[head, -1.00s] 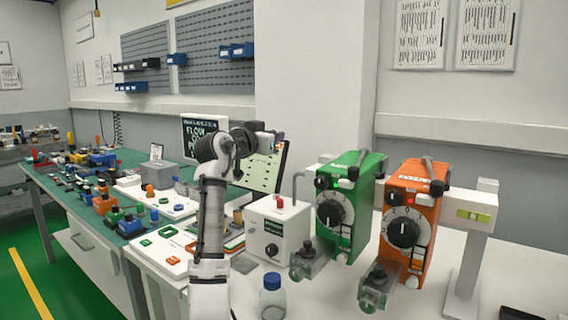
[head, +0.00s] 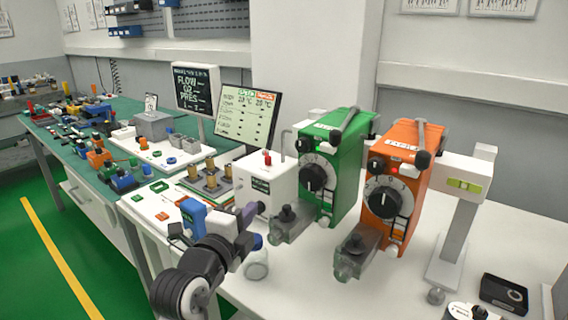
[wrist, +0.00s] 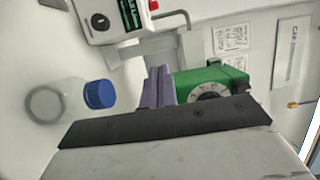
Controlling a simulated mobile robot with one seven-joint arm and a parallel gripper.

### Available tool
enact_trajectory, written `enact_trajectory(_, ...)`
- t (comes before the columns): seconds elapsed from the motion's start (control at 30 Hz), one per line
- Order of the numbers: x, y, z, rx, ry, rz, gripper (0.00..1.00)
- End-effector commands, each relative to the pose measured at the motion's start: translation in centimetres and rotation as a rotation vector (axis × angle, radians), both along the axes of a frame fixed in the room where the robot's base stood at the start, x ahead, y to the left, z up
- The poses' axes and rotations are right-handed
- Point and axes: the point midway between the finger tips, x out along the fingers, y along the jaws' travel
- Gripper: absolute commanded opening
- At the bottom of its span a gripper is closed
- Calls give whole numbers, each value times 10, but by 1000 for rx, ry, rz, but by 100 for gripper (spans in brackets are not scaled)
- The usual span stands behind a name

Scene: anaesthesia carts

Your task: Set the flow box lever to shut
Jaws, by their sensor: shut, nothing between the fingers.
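The flow box seems to be the small white box (head: 263,187) on the white bench in the head view, left of the green vaporizer. It has a small red lever or knob (head: 267,158) on top and a dark label on its front. My gripper (head: 247,213) is in front of the box's lower front, with purple fingers closed together and empty. In the wrist view the fingers (wrist: 158,88) are shut, and the white box (wrist: 105,30) is at the top left with a black dial, a green-lettered label and a red part (wrist: 153,5). Contact cannot be told.
A clear bottle (head: 257,268) with a blue cap stands close to my gripper. The green vaporizer (head: 345,160) and orange vaporizer (head: 405,170) stand right of the box. A monitor (head: 247,117) stands behind it.

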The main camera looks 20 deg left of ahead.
Motion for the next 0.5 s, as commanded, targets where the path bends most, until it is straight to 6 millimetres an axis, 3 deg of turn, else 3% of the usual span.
enact_trajectory(0.17,20,-2,3,1,1,-3,0)
enact_trajectory(0.5,94,-7,4,1,2,-3,0)
